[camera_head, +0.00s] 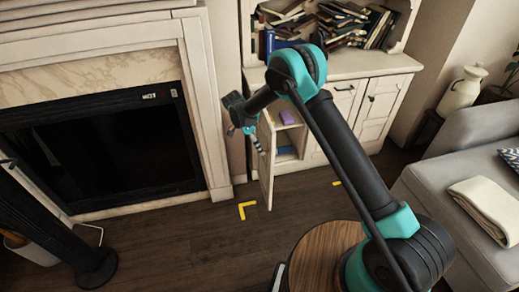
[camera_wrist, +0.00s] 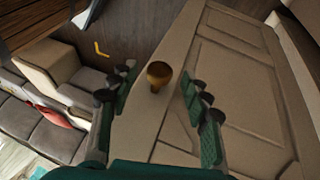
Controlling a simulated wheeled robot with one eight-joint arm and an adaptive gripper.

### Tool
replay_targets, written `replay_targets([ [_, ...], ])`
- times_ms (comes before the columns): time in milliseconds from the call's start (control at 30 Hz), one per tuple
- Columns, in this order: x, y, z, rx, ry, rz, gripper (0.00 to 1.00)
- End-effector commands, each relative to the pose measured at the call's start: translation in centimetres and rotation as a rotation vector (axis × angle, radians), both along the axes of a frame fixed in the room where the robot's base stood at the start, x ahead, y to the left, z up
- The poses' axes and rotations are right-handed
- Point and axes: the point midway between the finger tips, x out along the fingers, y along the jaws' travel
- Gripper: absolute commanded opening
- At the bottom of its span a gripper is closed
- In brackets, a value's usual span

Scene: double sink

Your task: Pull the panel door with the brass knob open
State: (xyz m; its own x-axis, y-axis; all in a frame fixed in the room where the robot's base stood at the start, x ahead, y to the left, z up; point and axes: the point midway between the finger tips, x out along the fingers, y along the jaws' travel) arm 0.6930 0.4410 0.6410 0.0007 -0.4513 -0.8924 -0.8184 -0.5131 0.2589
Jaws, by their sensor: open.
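The cream panel door (camera_head: 266,165) stands swung out from the low cabinet under the bookshelf, and the cabinet's inside shows behind it. In the wrist view the door (camera_wrist: 230,80) fills the middle and right. Its round brass knob (camera_wrist: 159,75) shows near the door's left edge. My gripper (camera_wrist: 156,82) is open, with one finger on each side of the knob in the picture and a visible gap to both. In the head view my gripper (camera_head: 250,130) is beside the door's upper part, and the knob cannot be made out there.
A purple item (camera_head: 287,117) and a blue item (camera_head: 285,150) lie inside the cabinet. The fireplace (camera_head: 100,150) is to the left. Dark floor with yellow corner marks (camera_head: 246,208) lies clear before the door.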

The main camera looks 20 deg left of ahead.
Motion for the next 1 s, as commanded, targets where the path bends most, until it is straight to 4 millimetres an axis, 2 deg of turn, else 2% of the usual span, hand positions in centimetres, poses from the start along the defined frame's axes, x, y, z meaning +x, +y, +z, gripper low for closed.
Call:
replay_targets([
  [300,0.0,2.8,5.5,0.0,0.001,0.002,0.48],
  [500,-0.1,4.3,8.4,0.0,0.0,0.001,0.48],
  [700,0.0,4.9,9.6,0.0,0.0,0.0,0.48],
  [1000,0.0,4.9,9.7,0.0,0.0,0.0,0.48],
])
